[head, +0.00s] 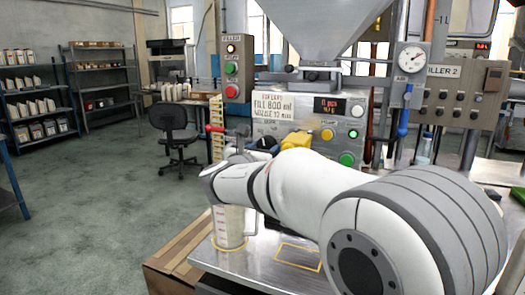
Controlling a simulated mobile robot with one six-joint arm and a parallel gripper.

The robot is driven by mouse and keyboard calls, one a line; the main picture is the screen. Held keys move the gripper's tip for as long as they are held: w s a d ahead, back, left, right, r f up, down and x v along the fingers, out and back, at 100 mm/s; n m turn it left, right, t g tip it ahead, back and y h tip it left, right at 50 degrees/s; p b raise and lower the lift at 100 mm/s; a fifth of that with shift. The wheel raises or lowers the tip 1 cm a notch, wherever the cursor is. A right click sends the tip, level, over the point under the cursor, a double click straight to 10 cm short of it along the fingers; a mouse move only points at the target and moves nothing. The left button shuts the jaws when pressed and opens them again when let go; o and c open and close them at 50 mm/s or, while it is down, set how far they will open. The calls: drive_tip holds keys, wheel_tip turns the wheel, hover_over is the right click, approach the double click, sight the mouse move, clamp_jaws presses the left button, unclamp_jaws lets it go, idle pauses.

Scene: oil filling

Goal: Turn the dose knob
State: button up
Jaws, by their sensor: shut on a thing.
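The filling machine's control panel (336,149) faces me, with a red-lit display (330,106) at its upper part. A round yellow knob (327,135) sits below the display; I take it for the dose knob. My white arm reaches in from the right and folds back toward the panel. My gripper (297,141) seems to be the yellow and black end part left of that knob, partly hidden behind my arm. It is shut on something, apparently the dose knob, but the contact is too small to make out.
A steel hopper (316,30) is above the panel. A gauge (411,60) and blue-handled valve (403,122) are right. Floor at left is clear up to the chair (172,122).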

drive_tip(key=shift+a+r+m+b, duration=0.1)
drive_tip(key=shift+a+m+b, duration=0.05)
drive_tip(key=shift+m+b, duration=8.75)
drive_tip(key=shift+r, duration=0.1)
drive_tip(key=o, duration=1)
